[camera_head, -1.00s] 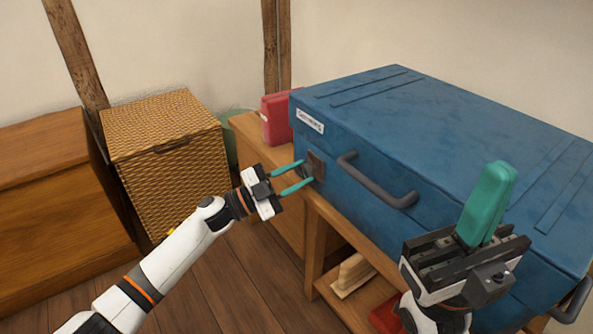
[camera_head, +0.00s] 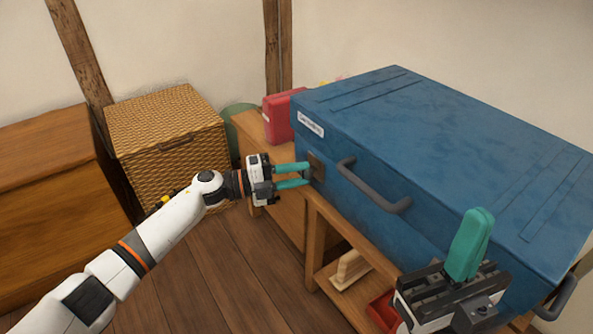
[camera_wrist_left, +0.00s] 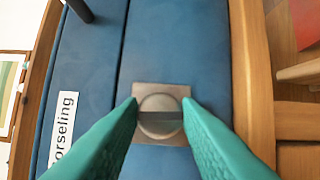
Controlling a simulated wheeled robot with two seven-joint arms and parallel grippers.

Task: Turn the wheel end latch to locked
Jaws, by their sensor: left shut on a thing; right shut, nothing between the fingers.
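The wheel end latch (camera_wrist_left: 160,115) is a round metal disc with a raised crossbar on a square plate, set in the front side of the blue case (camera_head: 430,130). In the head view its plate (camera_head: 317,165) is partly behind the fingertips. My left gripper (camera_head: 306,174) is shut on the latch, with one teal finger at each end of the crossbar. In the left wrist view the crossbar lies level between the fingertips (camera_wrist_left: 160,110). My right gripper (camera_head: 477,222) is shut and empty, pointing up in front of the case.
A dark grey handle (camera_head: 375,190) juts from the case right of the latch. The case sits on a wooden bench (camera_head: 312,220) with a red box (camera_head: 284,115) beside it. A wicker basket (camera_head: 165,130) and wooden chest (camera_head: 45,190) stand left. Floor shows below my left arm.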

